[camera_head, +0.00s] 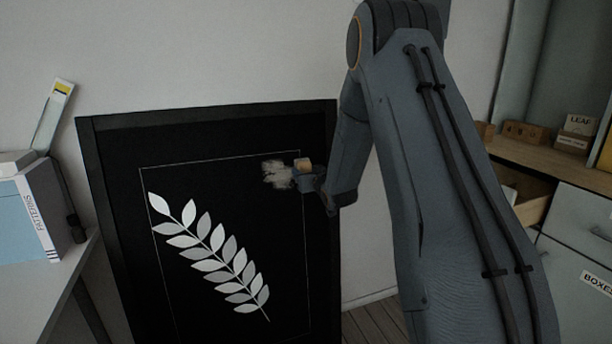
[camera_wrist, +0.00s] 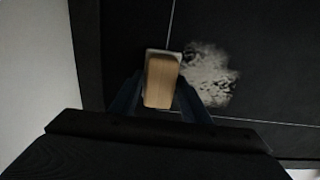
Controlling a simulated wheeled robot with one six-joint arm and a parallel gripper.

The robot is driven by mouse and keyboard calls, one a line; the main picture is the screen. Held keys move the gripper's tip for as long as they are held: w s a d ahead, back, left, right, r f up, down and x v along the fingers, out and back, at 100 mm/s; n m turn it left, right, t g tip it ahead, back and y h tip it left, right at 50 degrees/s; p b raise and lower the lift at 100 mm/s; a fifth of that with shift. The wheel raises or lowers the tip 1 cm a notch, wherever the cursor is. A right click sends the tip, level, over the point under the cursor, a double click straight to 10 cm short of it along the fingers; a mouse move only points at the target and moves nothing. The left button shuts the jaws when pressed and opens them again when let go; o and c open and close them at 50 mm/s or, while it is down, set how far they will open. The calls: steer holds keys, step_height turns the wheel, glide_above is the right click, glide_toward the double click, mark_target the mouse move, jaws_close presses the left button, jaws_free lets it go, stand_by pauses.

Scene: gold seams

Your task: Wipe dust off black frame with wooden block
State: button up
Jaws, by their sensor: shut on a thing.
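A large black frame (camera_head: 130,130) with a pale leaf-branch picture leans against the wall; it fills much of the wrist view (camera_wrist: 270,60). A greyish dust patch (camera_head: 278,174) lies on its dark face, towards the upper right, and shows in the wrist view (camera_wrist: 212,76) just right of the block. My gripper (camera_head: 308,172) is shut on a small wooden block (camera_head: 303,163), seen between the fingers in the wrist view (camera_wrist: 161,80). The block has a pale layer at its far end. It is beside the dust patch; I cannot tell whether it touches the frame.
A table (camera_head: 75,260) on the left bears a blue and white box labelled PATTERNS (camera_head: 30,215). On the right, a wooden counter (camera_head: 535,160) holds wooden blocks and a LEAF sign, with a drawer (camera_head: 525,195) partly open below. My arm covers the space right of the frame.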

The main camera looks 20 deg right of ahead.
mark_target(263, 169)
steer(key=shift+a, duration=6.85)
steer(key=shift+w+r, duration=0.15)
steer(key=shift+r, duration=0.35)
steer(key=shift+w+r, duration=0.15)
steer(key=shift+r, duration=0.35)
steer(key=shift+d+p, duration=0.3)
steer(key=shift+d, duration=6.6)
steer(key=shift+s+r+p, duration=0.2)
steer(key=shift+s+p, duration=0.5)
steer(key=shift+s, duration=0.85)
steer(key=shift+s+r+p, duration=0.2)
steer(key=shift+s+p, duration=0.45)
steer(key=shift+s, duration=0.85)
